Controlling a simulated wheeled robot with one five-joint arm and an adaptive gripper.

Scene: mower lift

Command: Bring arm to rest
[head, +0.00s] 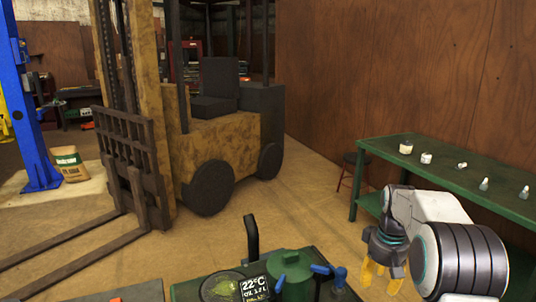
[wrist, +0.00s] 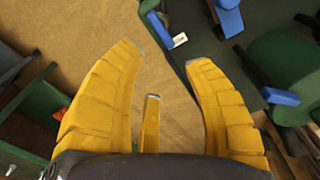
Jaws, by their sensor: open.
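My gripper (head: 383,270) hangs down at the lower right of the head view, at the end of my white and grey arm. Its yellow fingers are spread apart in the wrist view (wrist: 165,60), with only bare floor between them and nothing held. It is in the gap between the green mower (head: 292,262) and the green bench (head: 440,160). The mower, with blue levers, is at the bottom of the head view and at the upper right of the wrist view (wrist: 287,65).
The bench along the brown wall (head: 400,70) carries several small containers, including a white jar (head: 406,147). A worn yellow forklift (head: 225,140) stands further back, with forks low to the floor. A blue post (head: 30,110) and a sack (head: 70,163) are at left.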

